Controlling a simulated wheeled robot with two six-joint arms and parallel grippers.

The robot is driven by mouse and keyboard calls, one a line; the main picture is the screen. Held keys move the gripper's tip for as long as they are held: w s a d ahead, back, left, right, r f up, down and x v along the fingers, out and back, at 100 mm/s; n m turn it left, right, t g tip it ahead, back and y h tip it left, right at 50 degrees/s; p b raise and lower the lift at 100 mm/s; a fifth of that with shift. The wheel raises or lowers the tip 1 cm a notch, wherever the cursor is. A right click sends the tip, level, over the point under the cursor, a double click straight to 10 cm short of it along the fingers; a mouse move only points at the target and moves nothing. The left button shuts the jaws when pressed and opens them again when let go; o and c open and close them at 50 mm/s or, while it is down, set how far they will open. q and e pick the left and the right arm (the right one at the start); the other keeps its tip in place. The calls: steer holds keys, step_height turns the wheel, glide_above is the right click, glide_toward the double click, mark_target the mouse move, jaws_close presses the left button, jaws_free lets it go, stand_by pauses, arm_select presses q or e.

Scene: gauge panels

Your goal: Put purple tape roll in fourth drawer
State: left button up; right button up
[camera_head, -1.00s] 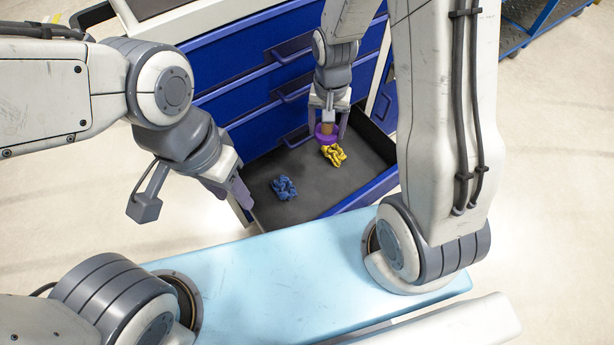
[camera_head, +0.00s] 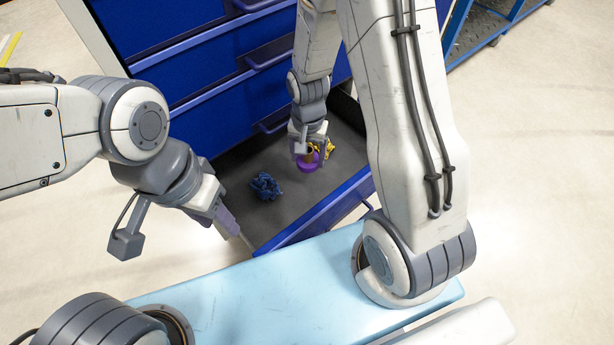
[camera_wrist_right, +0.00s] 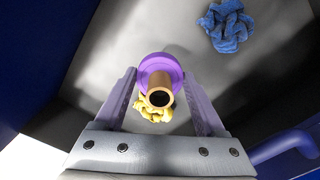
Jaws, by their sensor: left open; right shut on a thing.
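The purple tape roll (camera_head: 309,164), with a brown tube-like core, is in my right gripper (camera_head: 309,152), which is shut on it over the open drawer (camera_head: 290,211). In the right wrist view the roll (camera_wrist_right: 160,67) sits between the two fingers (camera_wrist_right: 158,76). I cannot tell whether the roll touches the drawer floor. The open drawer is blue with a dark grey floor, the lowest one visible. My left gripper (camera_head: 236,228) is open and empty beside the drawer's front left corner.
A crumpled yellow cloth (camera_head: 327,148) lies in the drawer beside the roll, partly hidden. A crumpled blue cloth (camera_head: 265,186) lies further left in it. Closed blue drawers (camera_head: 215,62) with handles rise behind. The drawer floor toward the front is clear.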

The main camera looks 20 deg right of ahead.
mark_target(308, 179)
step_height(308, 179, down, 7)
steer(key=b, duration=0.3)
steer(key=shift+f, duration=0.2)
steer(key=shift+r, duration=0.15)
steer(key=o, duration=1.3)
steer(key=shift+f, duration=0.2)
step_height(308, 179, up, 11)
steer(key=p, duration=0.6)
steer(key=shift+r, duration=0.1)
steer(key=shift+r+p, duration=0.35)
steer(key=shift+r, duration=0.3)
steer(key=s+a+r+n, duration=0.5)
steer(key=a+r+n, duration=0.1)
steer(key=a+r, duration=0.25)
steer(key=s+a+r+n, duration=0.1)
steer(key=s+r+n, duration=0.3)
steer(key=s, duration=0.3)
steer(key=s+a+r+n+y, duration=0.1)
steer(key=s+a+r+n, duration=0.1)
steer(key=s, duration=0.4)
steer(key=r+n, duration=0.1)
steer(key=n, duration=0.1)
steer(key=shift+s+a+r+n, duration=0.2)
steer(key=shift+s+r+n, duration=0.1)
steer(key=shift+s+r, duration=0.05)
